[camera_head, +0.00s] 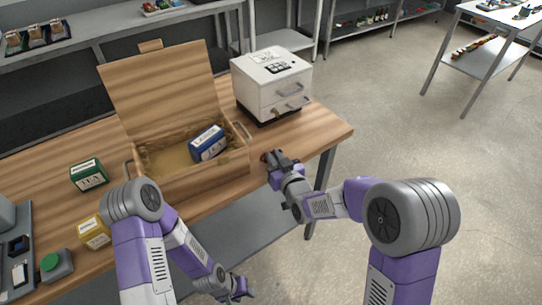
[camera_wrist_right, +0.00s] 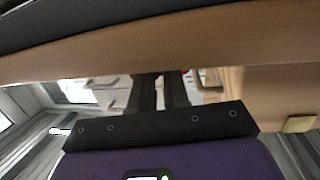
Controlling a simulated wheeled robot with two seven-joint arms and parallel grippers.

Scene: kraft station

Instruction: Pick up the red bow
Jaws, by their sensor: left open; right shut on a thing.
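My right gripper (camera_head: 272,160) is at the front right of the wooden table, by the crate's right front corner. It is shut on a small red thing, taken to be the red bow (camera_head: 264,156), mostly hidden by the fingers. In the right wrist view the fingers (camera_wrist_right: 160,80) are close together, with slivers of red beside their tips. My left gripper (camera_head: 238,290) hangs low in front of the table's edge, open, away from the objects.
An open wooden crate (camera_head: 236,168) with raised lid holds a blue box (camera_head: 208,143). A white drawer unit (camera_head: 271,84) stands behind on the right. A green tea box (camera_head: 89,175), a yellow box (camera_head: 95,232) and a green button (camera_head: 50,262) are at left.

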